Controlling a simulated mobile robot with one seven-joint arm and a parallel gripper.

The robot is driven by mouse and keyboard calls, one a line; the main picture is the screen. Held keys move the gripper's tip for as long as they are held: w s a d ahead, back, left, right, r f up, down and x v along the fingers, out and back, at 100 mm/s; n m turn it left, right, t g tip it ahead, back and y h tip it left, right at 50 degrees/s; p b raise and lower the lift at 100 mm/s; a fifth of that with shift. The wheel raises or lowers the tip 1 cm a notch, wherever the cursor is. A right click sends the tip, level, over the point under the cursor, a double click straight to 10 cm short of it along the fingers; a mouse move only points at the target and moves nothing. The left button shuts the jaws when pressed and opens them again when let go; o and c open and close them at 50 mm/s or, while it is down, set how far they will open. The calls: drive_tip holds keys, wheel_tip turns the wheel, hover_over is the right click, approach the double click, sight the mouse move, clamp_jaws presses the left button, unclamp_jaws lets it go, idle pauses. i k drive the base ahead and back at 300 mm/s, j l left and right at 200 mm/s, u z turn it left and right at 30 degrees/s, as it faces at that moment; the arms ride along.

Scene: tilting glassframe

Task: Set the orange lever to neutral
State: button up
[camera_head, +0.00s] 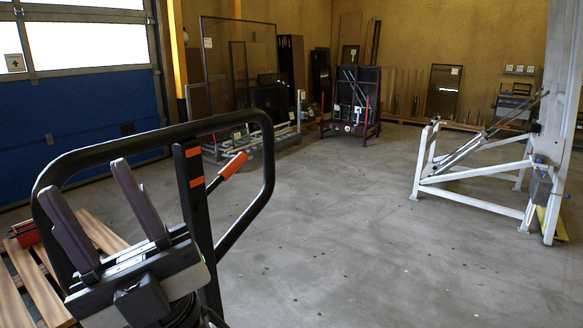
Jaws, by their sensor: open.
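The orange lever (232,166) sticks out to the right and slightly upward from the black upright post of a pallet-jack handle (268,160). The post (192,190) carries orange marks and stands inside the looped black grip. My gripper (84,178) is at the lower left, with its two dark fingers spread apart and pointing up. Nothing is between the fingers. The gripper is left of the lever and apart from it in the picture; the depth between them is hard to tell. The lower part of the post is partly hidden by my gripper's body.
A wooden pallet (40,285) lies at the lower left, with a red object (26,232) on it. A white metal frame (470,175) stands at the right. Glass panels (240,60) and a dark rack (352,100) stand at the back. The middle floor is clear.

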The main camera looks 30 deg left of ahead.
sight(237, 162)
drive_tip(key=l+u, duration=0.15)
drive_tip(key=u, duration=0.4)
drive_tip(key=j+u, duration=0.15)
drive_tip(key=u, duration=1.55)
drive_tip(key=k+j, duration=0.1)
drive_tip(key=j, duration=0.3)
drive_tip(key=k+j, duration=0.15)
drive_tip(key=j, duration=0.25)
drive_tip(key=u, duration=0.05)
